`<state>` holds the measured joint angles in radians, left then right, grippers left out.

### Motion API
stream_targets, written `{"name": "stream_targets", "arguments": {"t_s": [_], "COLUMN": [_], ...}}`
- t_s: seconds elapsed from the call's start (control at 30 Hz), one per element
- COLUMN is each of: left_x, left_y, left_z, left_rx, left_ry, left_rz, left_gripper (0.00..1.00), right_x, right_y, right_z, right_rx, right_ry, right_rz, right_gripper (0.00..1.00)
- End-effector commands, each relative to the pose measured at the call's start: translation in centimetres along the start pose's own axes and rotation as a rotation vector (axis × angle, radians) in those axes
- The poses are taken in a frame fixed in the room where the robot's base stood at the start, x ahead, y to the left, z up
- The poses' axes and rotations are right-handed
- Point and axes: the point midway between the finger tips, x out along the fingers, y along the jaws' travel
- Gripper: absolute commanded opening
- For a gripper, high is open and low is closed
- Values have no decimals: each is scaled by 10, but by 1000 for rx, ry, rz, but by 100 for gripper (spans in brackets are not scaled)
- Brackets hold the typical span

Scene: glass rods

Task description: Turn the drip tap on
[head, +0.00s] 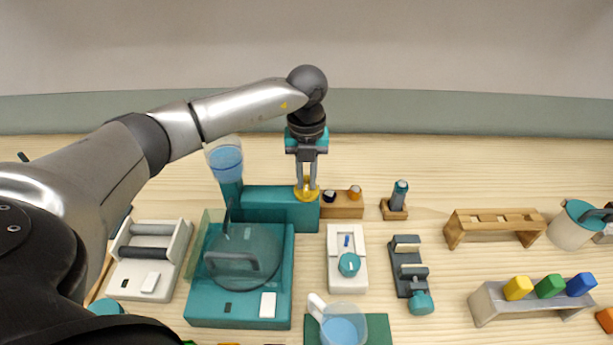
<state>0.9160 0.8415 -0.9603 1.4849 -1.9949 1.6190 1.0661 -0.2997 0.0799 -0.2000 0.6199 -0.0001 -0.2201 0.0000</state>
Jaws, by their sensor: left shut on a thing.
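The drip tap looks to be the yellow knob (306,190) at the right end of the teal block (265,208). A clear vessel of blue liquid (226,160) stands at the block's left end. My left gripper (307,183) points down from above with its fingers shut on the yellow knob. The fingers hide part of the knob, and I cannot tell which way it is turned. My right gripper is not in view.
A wooden block with small pegs (345,203) stands close to the right of the knob. A lidded teal machine (240,312) is in front. A jug of blue liquid (343,328) stands on a green mat (379,330). A wooden rack (494,222) is farther right.

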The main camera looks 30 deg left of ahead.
Motion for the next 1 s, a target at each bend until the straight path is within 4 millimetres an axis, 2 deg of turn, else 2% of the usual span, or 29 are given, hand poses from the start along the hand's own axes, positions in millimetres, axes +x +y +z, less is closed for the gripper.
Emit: {"name": "stream_targets", "arguments": {"t_s": [0.17, 0.2, 0.47, 0.77, 0.87, 1.0], "left_x": [-1, -1, 0, -4, -14, -42], "left_y": [0, 0, 0, 0, 0, -1], "left_z": [1, 1, 1, 1, 1, 2], "left_rx": [-4, -4, -2, -1, -1, 0], "left_ry": [-3, -3, -2, -2, -4, -6], "left_rz": [-2, -2, -1, -1, -3, -5], "left_gripper": [0, 20, 48, 48, 48, 48], "right_x": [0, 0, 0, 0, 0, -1], "right_y": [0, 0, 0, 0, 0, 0], "right_z": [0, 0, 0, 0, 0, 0], "right_rx": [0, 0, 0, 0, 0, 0], "right_ry": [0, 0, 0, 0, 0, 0], "right_rz": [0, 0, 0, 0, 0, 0], "right_gripper": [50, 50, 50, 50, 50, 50]}}
